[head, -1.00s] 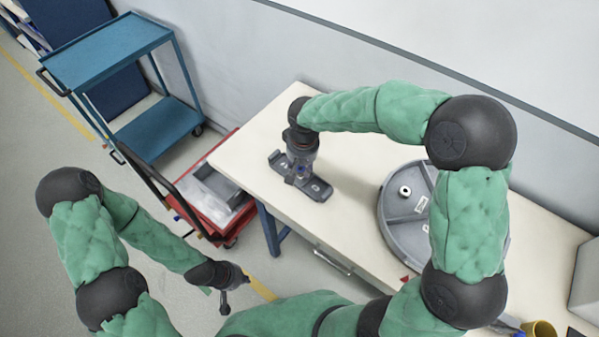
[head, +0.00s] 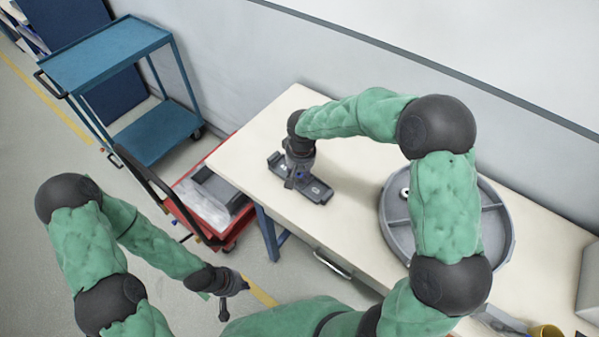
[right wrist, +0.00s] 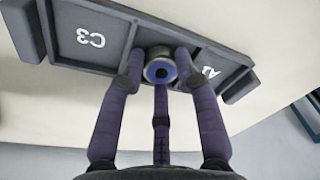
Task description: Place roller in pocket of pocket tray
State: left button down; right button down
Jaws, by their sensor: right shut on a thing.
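The pocket tray (head: 318,193) is a dark grey strip lying on the cream table. In the right wrist view the tray (right wrist: 70,65) shows pockets marked C3 and A1, with a middle pocket between them. My right gripper (head: 297,182) points down at the middle of the tray. In the right wrist view its fingers (right wrist: 160,78) are shut around the roller (right wrist: 160,69), a round piece with a blue ring and dark centre. The roller is at the middle pocket; whether it touches the floor is hidden. My left gripper (head: 224,305) hangs off the table, its fingers too small to judge.
A round grey divided tray (head: 393,232) stands right of the pocket tray, partly behind my right arm, with a pale ring-shaped piece (head: 404,192) in it. A red cart (head: 230,238) and a blue trolley (head: 105,50) stand left of the table. Bare tabletop (head: 255,135) lies behind the pocket tray.

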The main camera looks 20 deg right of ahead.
aim_at(301, 178)
jog(key=shift+f, duration=0.15)
jog(key=c, duration=0.9)
grip_release()
jog(key=shift+r, duration=0.55)
notch_tip(301, 178, up, 11)
jog(key=s+p, duration=0.1)
jog(key=p, duration=0.2)
jog(key=shift+s, duration=0.15)
